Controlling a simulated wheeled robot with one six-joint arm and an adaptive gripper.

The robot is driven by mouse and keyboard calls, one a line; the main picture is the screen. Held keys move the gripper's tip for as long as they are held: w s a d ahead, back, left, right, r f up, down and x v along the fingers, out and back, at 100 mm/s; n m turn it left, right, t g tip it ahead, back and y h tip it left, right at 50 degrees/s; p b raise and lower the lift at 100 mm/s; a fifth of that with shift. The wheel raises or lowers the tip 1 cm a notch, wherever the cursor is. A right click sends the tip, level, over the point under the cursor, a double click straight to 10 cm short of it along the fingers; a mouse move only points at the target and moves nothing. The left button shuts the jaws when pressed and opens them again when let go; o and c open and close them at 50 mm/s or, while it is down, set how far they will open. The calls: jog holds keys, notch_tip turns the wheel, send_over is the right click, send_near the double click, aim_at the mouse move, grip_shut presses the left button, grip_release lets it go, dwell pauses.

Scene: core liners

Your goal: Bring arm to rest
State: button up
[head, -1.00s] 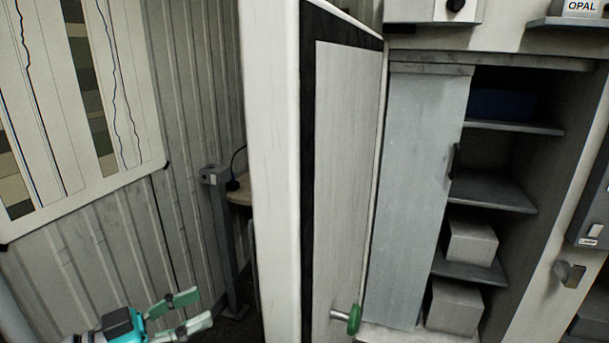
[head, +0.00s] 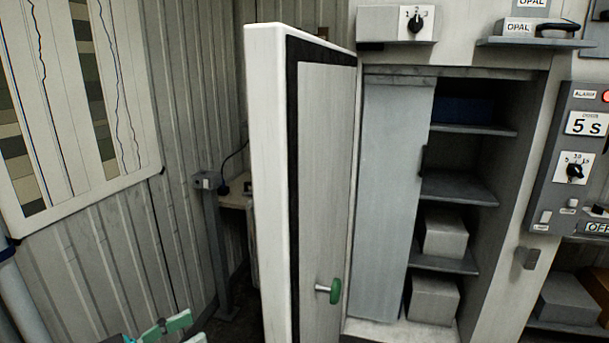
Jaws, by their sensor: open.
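My gripper (head: 184,331) is at the bottom edge of the head view, left of the open cabinet door. Its two pale green fingers are apart with nothing between them. Much of the gripper and the arm behind it is cut off by the frame edge. The gripper is apart from the door in the picture.
A thick white door (head: 268,180) with a green-knobbed handle (head: 334,291) stands open. Behind it is a cabinet with shelves (head: 460,186), grey boxes (head: 445,234) and a grey inner panel (head: 391,190). A control panel (head: 577,160) is at right. A ribbed wall (head: 110,250) is at left.

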jog(key=w+d+f+n+t+y, duration=0.1)
jog(key=w+d+f+n+y, duration=0.25)
jog(key=d+f, duration=0.5)
jog(key=w+d+f+n+t+y, duration=0.2)
jog(key=d+f+n, duration=0.3)
jog(key=f, duration=0.7)
jog(key=s+d+f+n+g+y, duration=0.1)
jog(key=s+d+f+n+y, duration=0.1)
jog(key=s+d+f, duration=0.4)
jog(key=s+d+f+n+g+y, duration=0.1)
jog(key=s+d+f+n+y, duration=0.2)
jog(key=d+f, duration=0.55)
jog(key=s+d+f+y, duration=0.2)
jog(key=s+d, duration=0.1)
jog(key=s, duration=0.6)
jog(key=s+d+f+y, duration=0.1)
jog(key=s+d+y, duration=0.15)
jog(key=s, duration=0.65)
jog(key=s+d+r+m+t+h, duration=0.1)
jog(key=s+d+r+m, duration=0.3)
jog(key=s+r, duration=1.1)
jog(key=shift+d+r+t, duration=0.15)
jog(key=shift+r+t, duration=0.05)
jog(key=shift+t, duration=0.3)
